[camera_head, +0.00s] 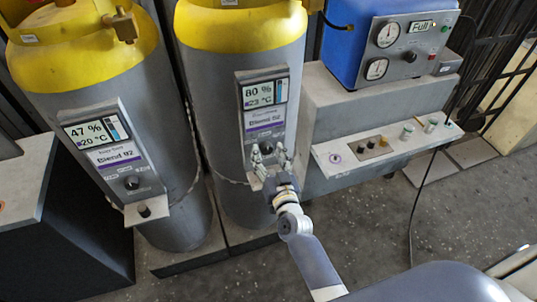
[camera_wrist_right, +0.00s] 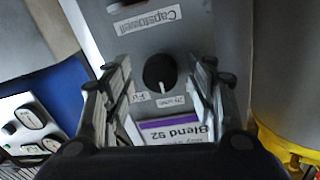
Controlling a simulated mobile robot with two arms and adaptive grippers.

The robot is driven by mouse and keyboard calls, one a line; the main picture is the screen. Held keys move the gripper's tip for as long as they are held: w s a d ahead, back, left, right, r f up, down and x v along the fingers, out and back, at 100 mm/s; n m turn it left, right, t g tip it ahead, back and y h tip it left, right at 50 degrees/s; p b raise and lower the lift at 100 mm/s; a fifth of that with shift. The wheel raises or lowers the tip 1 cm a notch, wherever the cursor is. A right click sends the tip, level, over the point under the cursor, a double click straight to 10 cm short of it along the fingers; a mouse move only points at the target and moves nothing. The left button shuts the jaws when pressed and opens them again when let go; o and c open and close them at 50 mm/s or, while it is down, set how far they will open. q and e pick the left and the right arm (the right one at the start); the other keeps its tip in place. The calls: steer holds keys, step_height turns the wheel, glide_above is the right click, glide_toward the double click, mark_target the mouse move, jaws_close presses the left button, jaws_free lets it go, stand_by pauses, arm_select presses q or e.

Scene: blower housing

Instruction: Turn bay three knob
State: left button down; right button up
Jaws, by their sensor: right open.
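My right gripper (camera_head: 271,160) is in front of the lower part of the middle cylinder's grey panel (camera_head: 264,94), which reads 80 % and 23 °C. It hides this panel's knob in the head view. In the right wrist view, the black round knob (camera_wrist_right: 160,72) is on the panel, between the spread fingertips of my open right gripper (camera_wrist_right: 164,80). A gap shows on each side, and I cannot tell if the fingers reach its depth. A purple-striped label reading Blend 92 (camera_wrist_right: 178,130) is next to the knob. My left gripper is not in view.
A left cylinder (camera_head: 55,80) has a similar panel (camera_head: 105,140) with its own black knob (camera_head: 131,182). At the right, a blue box with gauges (camera_head: 395,50) stands over a ledge with several small knobs (camera_head: 385,147). A dark cable (camera_head: 425,190) hangs there. Floor (camera_head: 375,215) shows in front.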

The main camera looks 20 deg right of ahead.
steer(key=shift+c, duration=0.2)
steer(key=c, duration=1)
steer(key=shift+r+m, duration=0.1)
steer(key=shift+m, duration=0.3)
steer(key=shift+m+p, duration=0.5)
steer(key=shift+m, duration=0.5)
steer(key=m, duration=0.2)
steer(key=shift+m, duration=0.3)
steer(key=m, duration=0.3)
steer(key=shift+r+p, duration=0.1)
steer(key=shift+p, duration=0.3)
steer(key=shift+m+g+y, duration=0.3)
steer(key=shift+m, duration=1.3)
